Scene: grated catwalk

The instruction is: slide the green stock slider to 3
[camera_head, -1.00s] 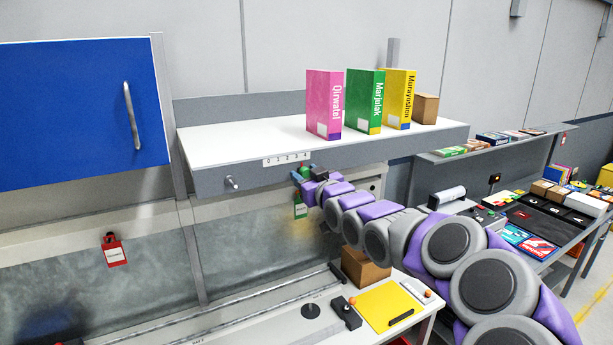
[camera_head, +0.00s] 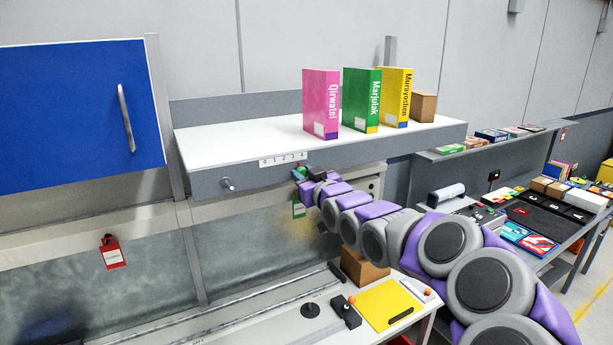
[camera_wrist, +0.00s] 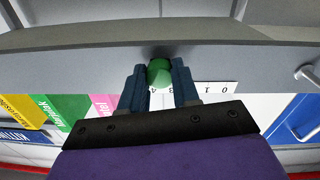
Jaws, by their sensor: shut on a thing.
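The green slider knob (camera_wrist: 160,72) sits on the front edge of the grey shelf (camera_head: 208,184). My gripper (camera_wrist: 159,85) is shut on it, one dark blue finger on each side. In the head view my gripper (camera_head: 303,174) is just below the right end of the white number strip (camera_head: 283,159), marked 0 to 4. In the wrist view, which is upside down, the strip (camera_wrist: 217,88) shows behind the fingers. The knob appears near 3 and 4; its exact mark cannot be told. The fingers hide part of the strip.
Pink (camera_head: 321,103), green (camera_head: 361,100) and yellow (camera_head: 395,97) binders stand on the shelf beside a brown box (camera_head: 424,106). A metal peg (camera_head: 227,183) sticks out of the shelf front. A workbench with a yellow sheet (camera_head: 390,304) lies below.

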